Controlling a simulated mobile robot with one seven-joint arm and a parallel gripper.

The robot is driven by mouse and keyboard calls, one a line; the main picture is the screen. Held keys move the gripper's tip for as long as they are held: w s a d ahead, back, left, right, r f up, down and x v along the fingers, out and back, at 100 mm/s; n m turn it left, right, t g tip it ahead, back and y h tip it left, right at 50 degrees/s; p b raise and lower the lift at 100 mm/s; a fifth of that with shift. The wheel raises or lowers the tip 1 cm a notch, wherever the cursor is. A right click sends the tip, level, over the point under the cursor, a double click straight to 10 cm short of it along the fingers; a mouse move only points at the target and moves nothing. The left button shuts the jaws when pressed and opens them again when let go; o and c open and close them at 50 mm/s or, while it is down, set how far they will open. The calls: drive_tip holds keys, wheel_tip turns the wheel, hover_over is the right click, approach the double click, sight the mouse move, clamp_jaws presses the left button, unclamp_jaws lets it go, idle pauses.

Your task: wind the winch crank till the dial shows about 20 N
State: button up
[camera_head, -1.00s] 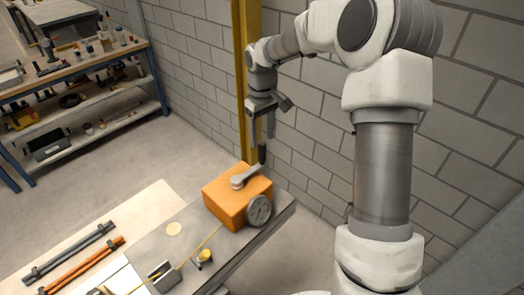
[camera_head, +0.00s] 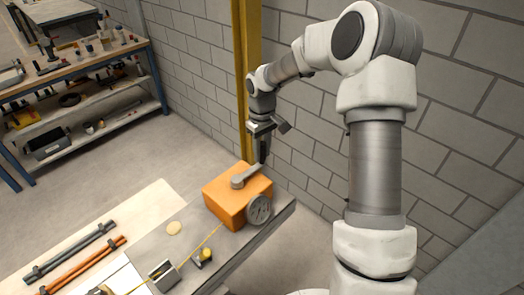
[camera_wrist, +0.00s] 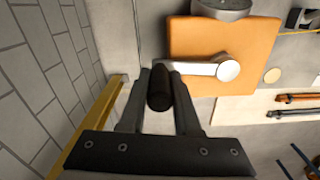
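The winch is an orange box (camera_head: 225,208) on the bench end; it also shows in the wrist view (camera_wrist: 220,45). Its pale crank arm (camera_head: 248,175) runs from the hub on the box top toward the far right, and the arm shows in the wrist view too (camera_wrist: 200,69). A black knob (camera_wrist: 160,88) stands at the crank's free end. My gripper (camera_wrist: 160,80) points down with one finger on each side of the knob; whether the fingers press on it cannot be told. The grey round dial (camera_head: 259,210) is on the box's near right side; its reading is too small to see.
A yellow post (camera_head: 245,80) and block wall stand close behind my gripper. A yellow cord (camera_head: 205,243) runs from the box past a small yellow-topped part (camera_head: 205,256). Dark and orange bars lie on the board at left. A cluttered shelf bench stands far left.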

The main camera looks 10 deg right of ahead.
clamp_jaws()
idle(1.0)
